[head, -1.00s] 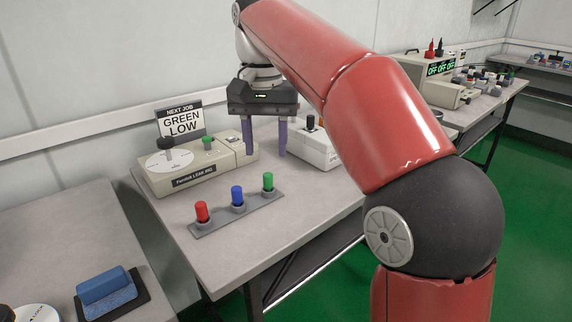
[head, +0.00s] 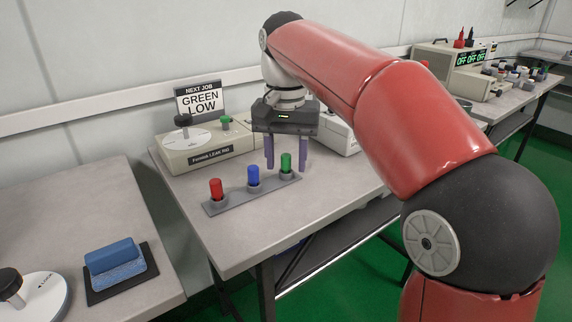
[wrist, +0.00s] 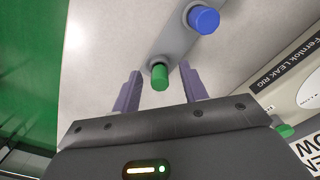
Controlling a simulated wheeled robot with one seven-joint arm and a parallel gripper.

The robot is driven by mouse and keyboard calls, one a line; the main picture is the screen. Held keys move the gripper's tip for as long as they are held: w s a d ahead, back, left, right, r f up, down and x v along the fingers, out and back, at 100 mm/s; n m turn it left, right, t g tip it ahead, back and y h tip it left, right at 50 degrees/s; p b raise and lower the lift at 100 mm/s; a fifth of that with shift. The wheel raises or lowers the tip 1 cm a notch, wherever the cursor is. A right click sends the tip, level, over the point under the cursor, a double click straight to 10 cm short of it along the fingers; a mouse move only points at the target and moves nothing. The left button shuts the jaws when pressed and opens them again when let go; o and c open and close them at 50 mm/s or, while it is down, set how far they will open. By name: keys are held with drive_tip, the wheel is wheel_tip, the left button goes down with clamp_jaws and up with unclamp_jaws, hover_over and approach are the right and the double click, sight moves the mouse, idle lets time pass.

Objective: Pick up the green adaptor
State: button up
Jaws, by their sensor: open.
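The green adaptor (head: 286,163) stands upright at the right end of a grey holder strip (head: 223,206), beside a blue adaptor (head: 253,175) and a red adaptor (head: 216,189). My gripper (head: 286,166) is open above and around the rack's right end, its purple fingers pointing down. In the wrist view the green adaptor (wrist: 159,76) shows between the two open fingers (wrist: 160,88), apart from both. The blue adaptor (wrist: 203,19) lies beyond the right finger there.
A leak rig (head: 205,158) with a dial and a green-topped part stands behind the rack, under a sign (head: 200,101) reading GREEN LOW. A white box (head: 338,134) stands behind my gripper. A blue block (head: 115,264) lies on the left table.

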clamp_jaws()
